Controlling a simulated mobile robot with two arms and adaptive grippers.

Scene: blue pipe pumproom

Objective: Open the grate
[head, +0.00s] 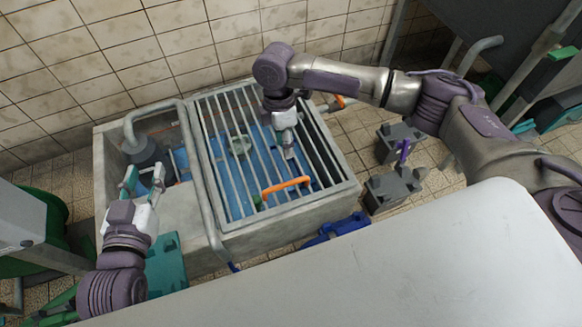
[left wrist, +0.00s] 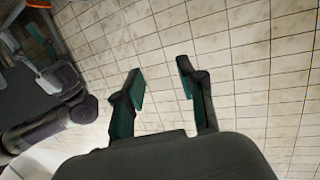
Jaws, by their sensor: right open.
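The metal bar grate (head: 222,150) lies flat over the right part of a concrete basin (head: 300,228). An orange handle (head: 287,187) is at the grate's near side. My right gripper (head: 287,152) points down over the middle-right of the grate, behind the handle and apart from it; it is open and its fingertips are small in the head view. My left gripper (head: 143,182) is open and empty over the basin's left part. In the left wrist view its two teal-tipped fingers (left wrist: 163,85) stand apart, with the tiled wall behind them.
A grey pipe with a pump-like body (head: 147,157) stands in the basin's left compartment. A metal rail (head: 203,190) runs along the grate's left side. Dark grey blocks (head: 392,187) stand on the floor to the right. A pale flat surface (head: 350,275) fills the foreground.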

